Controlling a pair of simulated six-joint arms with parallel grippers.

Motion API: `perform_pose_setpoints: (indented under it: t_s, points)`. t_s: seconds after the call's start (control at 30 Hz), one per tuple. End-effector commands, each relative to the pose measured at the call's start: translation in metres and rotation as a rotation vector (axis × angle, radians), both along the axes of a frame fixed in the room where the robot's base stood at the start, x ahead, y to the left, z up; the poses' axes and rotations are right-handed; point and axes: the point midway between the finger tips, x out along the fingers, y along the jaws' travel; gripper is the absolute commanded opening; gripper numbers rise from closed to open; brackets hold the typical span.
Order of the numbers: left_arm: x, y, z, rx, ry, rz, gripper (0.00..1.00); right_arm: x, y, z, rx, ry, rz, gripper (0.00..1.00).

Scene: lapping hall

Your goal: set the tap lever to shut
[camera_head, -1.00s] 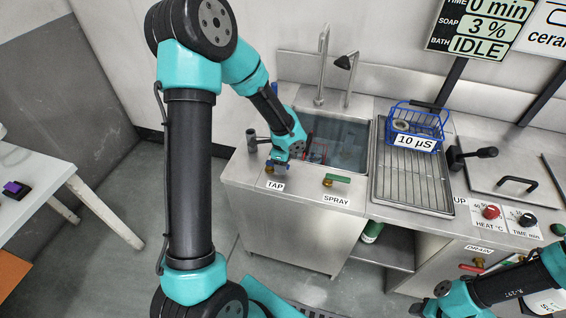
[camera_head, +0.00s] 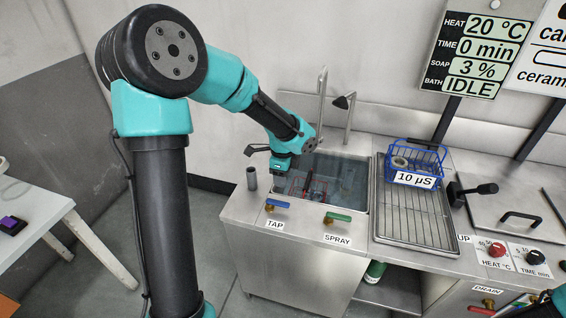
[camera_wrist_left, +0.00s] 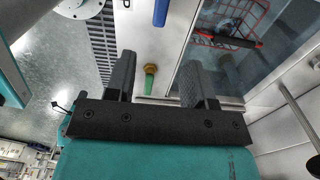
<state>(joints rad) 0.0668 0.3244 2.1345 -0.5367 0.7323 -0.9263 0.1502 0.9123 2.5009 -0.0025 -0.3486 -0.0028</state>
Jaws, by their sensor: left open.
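The blue tap lever (camera_head: 278,203) sits on a brass fitting above the TAP label at the front left of the sink counter. It lies sideways, roughly along the front edge, and also shows at the top of the left wrist view (camera_wrist_left: 161,12). My left gripper (camera_head: 284,172) is open, above the sink's left part, behind the lever and apart from it. In the left wrist view, the gap between its fingers (camera_wrist_left: 158,80) is empty, with the green spray lever (camera_wrist_left: 149,82) seen beyond.
The green spray lever (camera_head: 338,217) is right of the tap lever. The sink (camera_head: 355,170) holds a red wire basket (camera_wrist_left: 240,20). A dark cup (camera_head: 252,178) stands left of the sink.

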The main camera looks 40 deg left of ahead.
Motion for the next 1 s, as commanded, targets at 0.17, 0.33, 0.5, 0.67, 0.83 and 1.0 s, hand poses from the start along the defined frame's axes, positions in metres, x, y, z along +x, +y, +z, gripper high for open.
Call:
perform_pose_setpoints:
  t_s: [0.17,0.33,0.5,0.67,0.83,1.0]
  points:
    - [0.001,0.000,0.032,0.001,-0.003,-0.001,0.49,0.000,0.000,0.000,0.000,0.000,0.000,0.43]
    - [0.000,0.000,0.048,0.001,-0.002,-0.001,0.49,0.000,0.000,0.000,0.000,0.000,0.000,0.43]
    - [0.000,0.000,0.051,0.001,0.001,-0.002,0.49,0.000,0.000,0.000,0.000,0.000,0.000,0.43]
    - [0.000,0.000,0.051,0.001,0.001,-0.001,0.49,0.000,0.000,0.000,0.000,0.000,0.000,0.43]
    - [0.000,0.000,0.050,0.001,0.001,-0.001,0.49,0.000,0.000,0.000,0.000,0.000,0.000,0.43]
    - [-0.004,-0.003,0.039,-0.002,0.017,-0.002,0.49,0.000,0.000,0.000,0.000,0.000,0.000,0.43]
